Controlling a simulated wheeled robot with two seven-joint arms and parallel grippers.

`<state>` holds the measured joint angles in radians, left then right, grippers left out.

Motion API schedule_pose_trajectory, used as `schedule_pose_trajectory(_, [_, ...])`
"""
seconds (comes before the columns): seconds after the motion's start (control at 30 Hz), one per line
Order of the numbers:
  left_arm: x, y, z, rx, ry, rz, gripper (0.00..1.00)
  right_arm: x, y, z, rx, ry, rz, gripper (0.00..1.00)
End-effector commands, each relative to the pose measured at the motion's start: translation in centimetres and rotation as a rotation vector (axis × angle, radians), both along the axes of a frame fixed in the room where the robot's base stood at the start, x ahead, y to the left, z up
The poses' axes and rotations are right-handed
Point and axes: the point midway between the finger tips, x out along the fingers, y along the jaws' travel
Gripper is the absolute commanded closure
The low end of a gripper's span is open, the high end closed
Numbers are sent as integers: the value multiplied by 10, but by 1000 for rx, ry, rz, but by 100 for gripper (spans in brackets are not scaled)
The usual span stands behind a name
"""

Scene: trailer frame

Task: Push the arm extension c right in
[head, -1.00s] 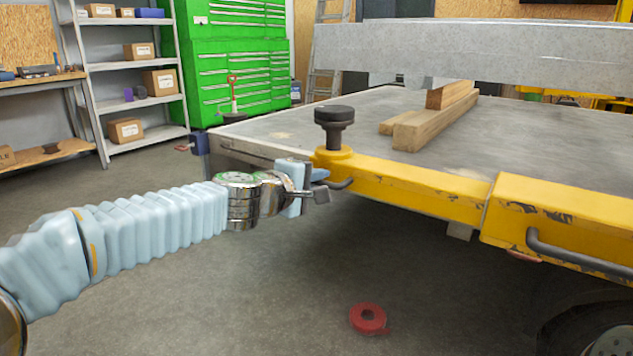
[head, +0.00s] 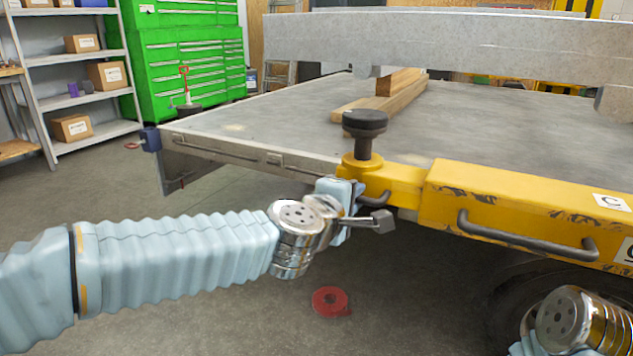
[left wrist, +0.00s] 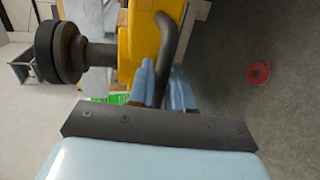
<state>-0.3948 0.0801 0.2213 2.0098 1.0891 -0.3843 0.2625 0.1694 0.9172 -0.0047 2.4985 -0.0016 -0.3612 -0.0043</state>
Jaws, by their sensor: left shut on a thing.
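The yellow arm extension c (head: 404,184) sticks a short way out of its yellow sleeve (head: 520,195), which bears a "C" label. A black round foot (head: 364,133) stands upright on its outer end. My left gripper (head: 352,194) is at this outer end, shut on the extension's dark bent handle. In the left wrist view the handle (left wrist: 170,38) runs down between the two light blue fingers (left wrist: 160,84), with the yellow end and the foot beside it. Part of my right arm shows at the bottom right of the head view; its fingers do not show.
The grey trailer bed (head: 240,130) carries wooden beams (head: 385,95) and a long metal beam (head: 430,40). A dark handle (head: 525,238) is fixed on the sleeve. A red round object (head: 330,301) lies on the floor. The floor in front is otherwise mostly clear.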

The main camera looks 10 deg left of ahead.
Motion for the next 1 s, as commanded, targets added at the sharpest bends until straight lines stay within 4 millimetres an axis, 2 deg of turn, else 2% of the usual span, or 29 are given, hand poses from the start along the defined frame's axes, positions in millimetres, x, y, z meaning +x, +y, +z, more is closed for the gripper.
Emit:
schedule_pose_trajectory(0.03, [-5, -13, 0, 3, 5, -9, 100, 0, 0, 5, 0, 0, 1, 57])
schedule_pose_trajectory(0.1, [-9, -25, 0, 3, 4, -8, 100, 0, 1, 7, 1, 0, 1, 57])
schedule_pose_trajectory(0.3, [-17, -45, -1, 2, 3, -4, 100, -1, 2, 11, 2, 1, 4, 57])
schedule_pose_trajectory(0.77, [-20, -51, -2, 2, 3, -5, 100, -1, 2, 11, 3, 1, 4, 57])
schedule_pose_trajectory(0.8, [-20, -51, -2, 2, 3, -5, 74, -1, 2, 11, 3, 1, 4, 57])
schedule_pose_trajectory(0.87, [-19, -50, -2, 2, 2, -3, 65, -1, 2, 11, 3, 1, 4, 57])
schedule_pose_trajectory(1.0, [-18, -48, -1, 1, 1, 1, 65, -1, 2, 12, 3, 1, 4, 57])
